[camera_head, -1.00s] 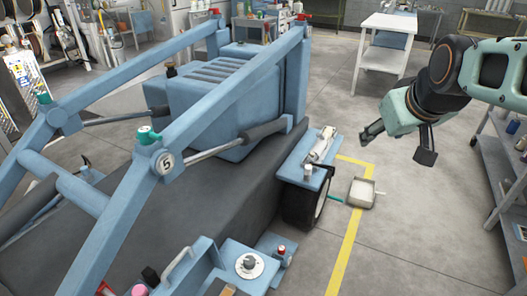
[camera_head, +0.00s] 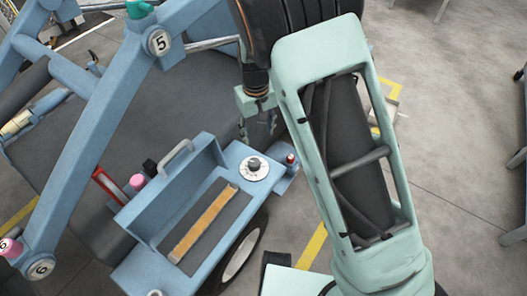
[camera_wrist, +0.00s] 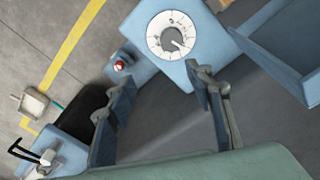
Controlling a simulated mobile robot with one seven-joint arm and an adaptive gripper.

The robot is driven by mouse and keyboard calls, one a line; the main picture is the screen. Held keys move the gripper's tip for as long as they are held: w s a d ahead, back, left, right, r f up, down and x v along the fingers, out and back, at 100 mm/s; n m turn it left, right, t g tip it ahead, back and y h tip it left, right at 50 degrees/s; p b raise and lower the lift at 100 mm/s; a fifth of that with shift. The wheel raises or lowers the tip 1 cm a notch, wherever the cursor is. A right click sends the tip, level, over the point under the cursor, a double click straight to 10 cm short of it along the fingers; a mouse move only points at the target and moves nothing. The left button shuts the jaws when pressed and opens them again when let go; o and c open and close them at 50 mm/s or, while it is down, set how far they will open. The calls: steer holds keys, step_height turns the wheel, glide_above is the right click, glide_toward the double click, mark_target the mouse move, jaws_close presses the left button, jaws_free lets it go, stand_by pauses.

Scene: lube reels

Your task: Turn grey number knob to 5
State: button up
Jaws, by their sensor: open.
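The grey number knob (camera_head: 254,163) stands on a white round dial on a blue ledge of the machine, just right of the open blue tray. It also shows in the wrist view (camera_wrist: 172,39), top middle, on the dial with dark marks around its rim. The marks are too small to read, so I cannot tell its setting. My gripper (camera_wrist: 158,88) is open and empty, its two fingers spread below the dial in the wrist view. In the head view my gripper (camera_head: 260,122) is partly hidden by my arm, apart from the knob and a little behind it.
A red-topped button (camera_wrist: 121,65) stands beside the dial, near the ledge's corner. The blue tray (camera_head: 170,180) with a handle and an orange-brown strip lies left of the knob. A blue lift arm marked 5 (camera_head: 125,85) rises behind. A wheel (camera_head: 240,255) is below.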

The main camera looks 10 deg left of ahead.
glide_above(254, 162)
steer(key=shift+g, duration=0.3)
step_height(254, 162, down, 4)
steer(key=shift+s+f+b, duration=0.1)
steer(key=shift+f+b, duration=0.05)
steer(key=shift+b, duration=0.15)
step_height(254, 162, down, 9)
steer(key=shift+f+b, duration=0.1)
steer(key=shift+b, duration=1)
steer(key=c, duration=1.2)
steer(key=shift+o, duration=0.2)
